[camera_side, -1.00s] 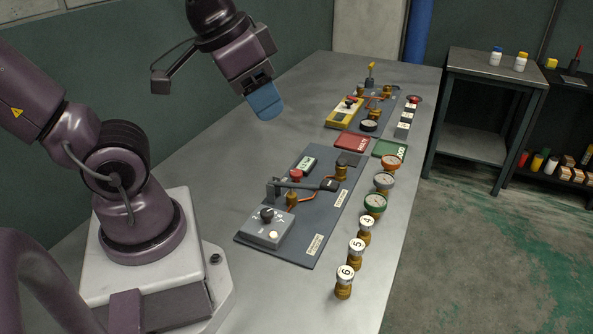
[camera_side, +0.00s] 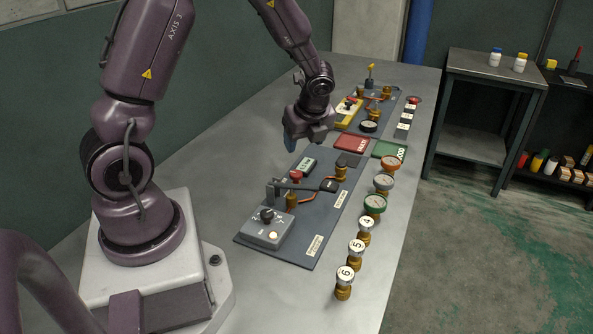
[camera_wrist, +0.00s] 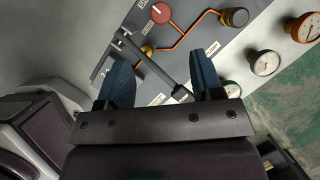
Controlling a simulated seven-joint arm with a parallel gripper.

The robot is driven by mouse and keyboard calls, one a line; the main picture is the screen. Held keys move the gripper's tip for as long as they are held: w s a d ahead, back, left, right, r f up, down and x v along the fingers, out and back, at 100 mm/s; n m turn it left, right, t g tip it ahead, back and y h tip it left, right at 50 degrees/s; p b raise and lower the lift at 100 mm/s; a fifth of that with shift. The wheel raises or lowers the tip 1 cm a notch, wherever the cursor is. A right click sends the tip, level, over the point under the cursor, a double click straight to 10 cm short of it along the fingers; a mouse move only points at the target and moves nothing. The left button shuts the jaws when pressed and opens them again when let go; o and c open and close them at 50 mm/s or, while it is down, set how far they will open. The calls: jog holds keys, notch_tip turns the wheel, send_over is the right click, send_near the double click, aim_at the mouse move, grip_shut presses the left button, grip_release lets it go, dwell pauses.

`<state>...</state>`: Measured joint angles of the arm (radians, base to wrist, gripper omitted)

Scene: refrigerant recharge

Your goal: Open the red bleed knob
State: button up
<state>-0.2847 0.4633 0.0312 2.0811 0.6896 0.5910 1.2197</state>
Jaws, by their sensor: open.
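The red bleed knob (camera_side: 297,175) is a small round red cap on the near grey panel (camera_side: 307,254), beside a small display (camera_side: 306,164). My gripper (camera_side: 291,141) hangs above the table near the panel's far left corner, apart from the knob. In the wrist view my gripper (camera_wrist: 165,78) has its two blue fingers spread with nothing held between them. The knob lies beyond the fingertips there.
A black-ended lever arm (camera_side: 310,185) crosses the near panel close to the knob. Brass fittings (camera_side: 341,172) and a grey dial box (camera_side: 265,231) sit on it. Gauges (camera_side: 375,203) and numbered cylinders (camera_side: 356,248) line the right side. The table left of the panel is clear.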

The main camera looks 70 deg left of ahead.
aim_at(296, 173)
jog(key=shift+m, duration=0.5)
jog(key=x, duration=1.3)
jog(key=shift+d, duration=0.1)
jog(key=c, duration=0.9)
